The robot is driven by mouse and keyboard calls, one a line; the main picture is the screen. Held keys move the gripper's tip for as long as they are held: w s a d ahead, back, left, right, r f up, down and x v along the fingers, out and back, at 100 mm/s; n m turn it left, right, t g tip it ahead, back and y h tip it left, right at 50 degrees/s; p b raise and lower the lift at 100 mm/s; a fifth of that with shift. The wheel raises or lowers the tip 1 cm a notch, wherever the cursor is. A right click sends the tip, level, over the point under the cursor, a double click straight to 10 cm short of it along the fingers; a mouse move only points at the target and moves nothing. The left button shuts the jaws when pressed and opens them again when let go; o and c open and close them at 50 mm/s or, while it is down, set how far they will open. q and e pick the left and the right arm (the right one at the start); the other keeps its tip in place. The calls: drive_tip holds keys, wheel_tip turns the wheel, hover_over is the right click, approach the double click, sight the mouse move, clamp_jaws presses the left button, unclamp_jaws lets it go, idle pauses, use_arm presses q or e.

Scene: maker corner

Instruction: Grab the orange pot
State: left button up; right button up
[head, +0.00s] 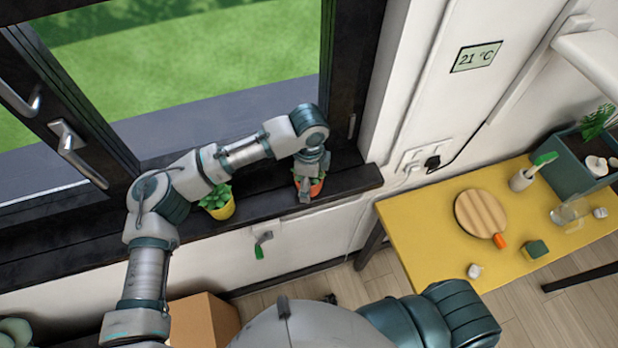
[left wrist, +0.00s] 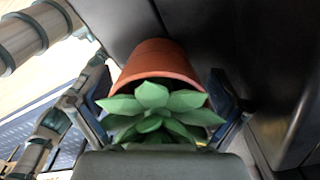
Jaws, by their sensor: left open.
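The orange pot (head: 317,187) holds a green succulent and stands on the dark window sill, near its right end. My left gripper (head: 307,190) is over it and partly hides it in the head view. In the left wrist view, the orange pot (left wrist: 160,60) and its green rosette (left wrist: 152,112) sit between the two spread fingers of my left gripper (left wrist: 160,106). The fingers are open, one on each side of the pot. I cannot tell whether either finger touches it. My right gripper is out of view.
A yellow pot (head: 222,208) with a succulent stands on the sill (head: 350,182) to the left, below my forearm. The window frame is close behind. A yellow table (head: 425,235) with a round wooden board (head: 480,213) is at the right. A cardboard box (head: 203,320) is below.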

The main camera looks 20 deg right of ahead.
use_arm(q)
drive_tip(key=shift+f, duration=0.15)
drive_tip(key=c, duration=1.5)
drive_tip(key=shift+o, duration=0.2)
